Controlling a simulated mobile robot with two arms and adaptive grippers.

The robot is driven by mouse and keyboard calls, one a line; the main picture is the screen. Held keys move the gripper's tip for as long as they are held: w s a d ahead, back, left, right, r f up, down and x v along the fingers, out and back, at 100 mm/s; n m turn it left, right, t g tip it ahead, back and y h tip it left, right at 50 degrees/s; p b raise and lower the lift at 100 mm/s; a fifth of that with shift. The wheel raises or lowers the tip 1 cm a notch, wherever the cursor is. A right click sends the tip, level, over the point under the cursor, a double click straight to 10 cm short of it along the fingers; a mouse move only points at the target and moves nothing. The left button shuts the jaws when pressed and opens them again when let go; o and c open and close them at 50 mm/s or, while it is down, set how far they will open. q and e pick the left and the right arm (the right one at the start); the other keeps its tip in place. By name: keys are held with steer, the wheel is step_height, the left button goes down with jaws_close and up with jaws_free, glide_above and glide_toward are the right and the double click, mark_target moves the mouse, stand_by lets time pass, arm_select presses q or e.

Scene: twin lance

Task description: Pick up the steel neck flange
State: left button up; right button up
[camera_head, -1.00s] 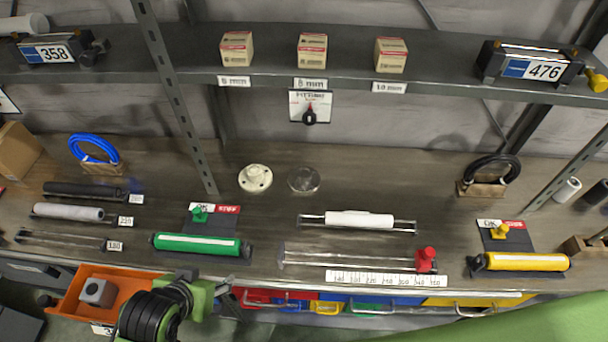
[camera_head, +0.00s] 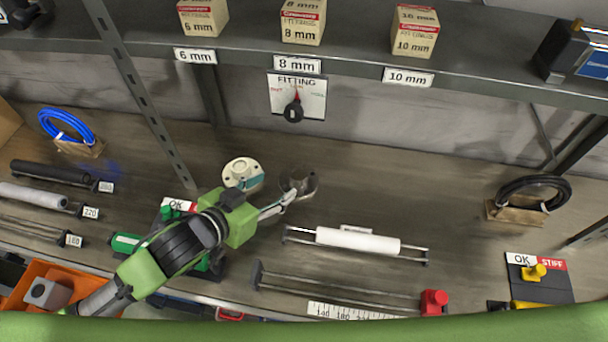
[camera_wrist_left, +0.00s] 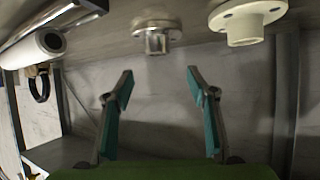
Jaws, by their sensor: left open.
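The steel neck flange (camera_head: 303,180) stands on the grey-brown worktop, a shiny disc with a short neck. It also shows in the left wrist view (camera_wrist_left: 157,36), straight beyond the gap between my fingers. My left gripper (camera_head: 274,191) is open with its fingers close to the flange, partly covering its near side in the head view. In the left wrist view the open gripper (camera_wrist_left: 160,72) shows two teal-padded fingers wide apart, with nothing between them. I cannot tell the exact gap to the flange. My right gripper is not in view.
A cream flange (camera_head: 242,173) stands just left of the steel one, close to my left gripper. A white roller (camera_head: 357,240) lies to the right. My left arm passes over a green roller (camera_head: 125,242). A shelf upright (camera_head: 140,95) rises at left.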

mark_target(298, 174)
arm_select(q)
steer(key=x, duration=0.3)
steer(key=shift+w+d+f+p, duration=0.15)
steer(key=shift+w+d+p, duration=0.1)
steer(key=shift+p, duration=0.1)
steer(key=shift+x, duration=1.15)
steer(key=shift+w+d+f, duration=0.15)
steer(key=shift+w+f, duration=0.1)
steer(key=shift+f, duration=0.05)
steer(key=shift+w+d+p, duration=0.1)
steer(key=shift+d+p, duration=0.05)
steer(key=shift+p, duration=0.15)
steer(key=shift+s+f+p+x, duration=0.1)
steer(key=shift+p+x, duration=0.25)
steer(key=shift+x, duration=0.85)
steer(key=shift+s+f+p+x, duration=0.15)
steer(key=shift+p+x, duration=0.15)
steer(key=shift+x, duration=0.85)
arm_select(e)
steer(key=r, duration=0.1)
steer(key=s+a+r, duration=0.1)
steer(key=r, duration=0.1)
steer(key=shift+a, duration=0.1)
arm_select(q)
jaws_close()
steer(key=shift+w+r, duration=0.1)
steer(key=shift+r, duration=0.05)
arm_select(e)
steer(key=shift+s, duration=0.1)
